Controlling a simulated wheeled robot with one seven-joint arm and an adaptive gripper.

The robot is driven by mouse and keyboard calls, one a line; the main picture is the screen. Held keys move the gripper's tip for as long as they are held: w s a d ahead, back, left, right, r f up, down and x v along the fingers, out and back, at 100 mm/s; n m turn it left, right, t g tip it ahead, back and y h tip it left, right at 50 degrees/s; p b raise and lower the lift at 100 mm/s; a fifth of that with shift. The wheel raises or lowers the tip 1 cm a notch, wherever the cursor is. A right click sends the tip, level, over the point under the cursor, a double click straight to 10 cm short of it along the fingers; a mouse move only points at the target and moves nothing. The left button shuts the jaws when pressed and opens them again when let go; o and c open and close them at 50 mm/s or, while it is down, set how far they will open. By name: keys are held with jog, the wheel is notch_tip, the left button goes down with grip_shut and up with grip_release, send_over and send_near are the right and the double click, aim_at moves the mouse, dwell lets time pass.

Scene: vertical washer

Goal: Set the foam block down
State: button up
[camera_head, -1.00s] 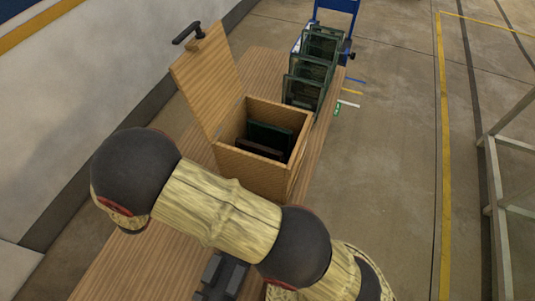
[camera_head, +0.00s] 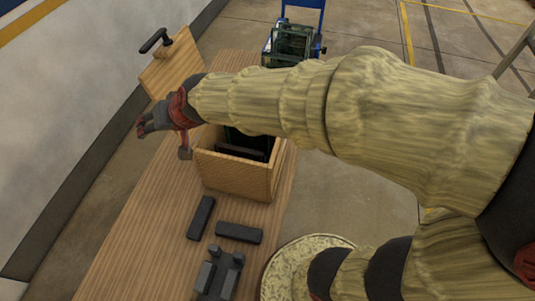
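Two dark grey blocks lie flat on the wooden table, a left one (camera_head: 201,217) and a right one (camera_head: 239,232), apart from each other. I cannot tell whether either is the foam block. My gripper (camera_head: 165,138) is at the left end of my arm, beside the open wooden box (camera_head: 236,176) and in front of its raised lid. Its dark and red parts are small and partly hidden by my wrist. I cannot see whether it holds anything.
Dark panels (camera_head: 247,146) stand inside the box. A grey fixture (camera_head: 220,272) sits at the table's front. A rack of framed glass panels (camera_head: 290,45) and a blue frame (camera_head: 303,12) stand behind. The wooden table (camera_head: 145,225) is clear at the left.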

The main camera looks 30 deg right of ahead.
jog(key=s+d+r+n+g+h, duration=0.1)
jog(key=s+d+h, duration=0.3)
jog(key=s+d, duration=1.7)
jog(key=shift+s+d+g+h, duration=0.2)
jog(key=shift+s+g+h, duration=0.1)
jog(key=shift+g+h, duration=0.15)
